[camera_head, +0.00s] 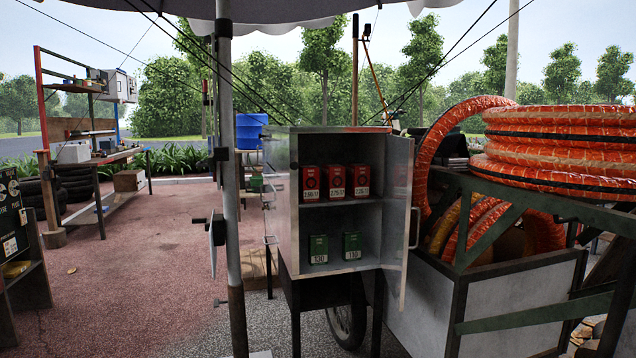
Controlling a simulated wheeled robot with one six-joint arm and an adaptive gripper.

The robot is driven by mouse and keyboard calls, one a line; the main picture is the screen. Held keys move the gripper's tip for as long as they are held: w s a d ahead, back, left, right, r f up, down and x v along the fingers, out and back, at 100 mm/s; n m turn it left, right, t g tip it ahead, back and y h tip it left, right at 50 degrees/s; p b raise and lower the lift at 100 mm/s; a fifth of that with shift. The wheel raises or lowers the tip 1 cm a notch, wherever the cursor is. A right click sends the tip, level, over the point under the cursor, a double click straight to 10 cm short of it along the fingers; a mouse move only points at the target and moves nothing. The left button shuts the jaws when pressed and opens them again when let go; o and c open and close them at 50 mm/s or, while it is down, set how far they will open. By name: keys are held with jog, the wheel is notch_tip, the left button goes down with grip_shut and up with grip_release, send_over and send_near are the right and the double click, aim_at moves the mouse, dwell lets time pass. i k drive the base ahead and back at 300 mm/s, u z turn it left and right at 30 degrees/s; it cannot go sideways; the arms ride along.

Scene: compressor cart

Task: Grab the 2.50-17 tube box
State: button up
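Three red boxes stand side by side on the upper shelf of an open grey metal cabinet (288,215). The left red box (311,180) has a white label that seems to read 2.50-17, so I take it as the 2.50-17 tube box. The middle red box (335,178) and the right red box (360,177) carry similar labels, too small to read surely. All three face the front and look upright. My gripper is not in view.
Two green boxes, marked 130 (319,246) and 110 (352,243), stand on the lower shelf. The cabinet door (397,215) hangs open at right. An umbrella pole (230,200) stands left of the cabinet. Orange-wrapped tyres (560,150) fill the right.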

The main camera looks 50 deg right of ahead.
aim_at(308, 174)
jog(key=z, duration=0.85)
jog(key=i, duration=0.85)
jog(key=z, duration=0.95)
